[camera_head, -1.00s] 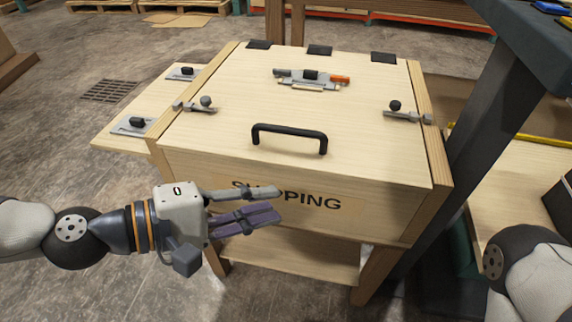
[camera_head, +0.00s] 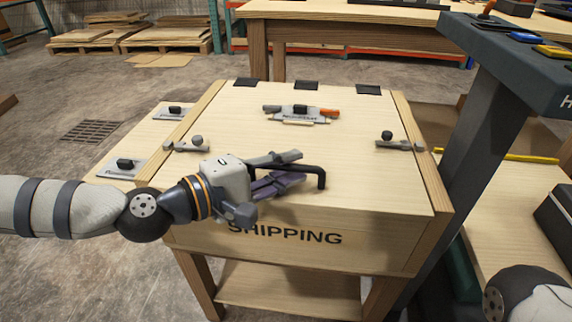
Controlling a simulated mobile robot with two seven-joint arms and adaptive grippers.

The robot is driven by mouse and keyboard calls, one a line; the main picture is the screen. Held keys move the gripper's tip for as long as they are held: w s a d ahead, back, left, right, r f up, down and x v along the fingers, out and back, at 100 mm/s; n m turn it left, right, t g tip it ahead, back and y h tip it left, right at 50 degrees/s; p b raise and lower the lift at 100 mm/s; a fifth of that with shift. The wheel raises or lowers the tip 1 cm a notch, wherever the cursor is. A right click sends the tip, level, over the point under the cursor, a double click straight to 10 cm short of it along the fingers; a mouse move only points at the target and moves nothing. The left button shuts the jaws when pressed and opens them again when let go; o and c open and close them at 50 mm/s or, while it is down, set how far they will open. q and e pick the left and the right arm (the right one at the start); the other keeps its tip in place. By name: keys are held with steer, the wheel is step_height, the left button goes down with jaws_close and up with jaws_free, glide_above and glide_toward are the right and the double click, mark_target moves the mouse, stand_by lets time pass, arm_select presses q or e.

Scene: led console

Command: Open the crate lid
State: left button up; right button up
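The wooden crate (camera_head: 210,238) stands on legs and has "SHIPPING" printed on its front. Its pale lid (camera_head: 350,150) is down, with black hinges along the far edge. A black handle (camera_head: 322,172) sits near the lid's front edge. Grey latches with round knobs are at the left (camera_head: 196,141) and right (camera_head: 387,135) sides of the lid. My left gripper (camera_head: 297,169) is at the left part of the handle with its fingers apart, hiding part of it. I cannot tell whether it touches the handle. My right gripper is out of view; only part of my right arm shows.
A pen holder with markers (camera_head: 300,113) is fixed on the lid. A side shelf (camera_head: 140,145) with grey plates juts out at the left. A dark post (camera_head: 485,130) and a lower wooden surface (camera_head: 500,200) stand close at the right. A workbench (camera_head: 370,14) is behind.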

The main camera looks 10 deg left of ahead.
arm_select(q)
jaws_close()
steer(key=shift+r, duration=0.1)
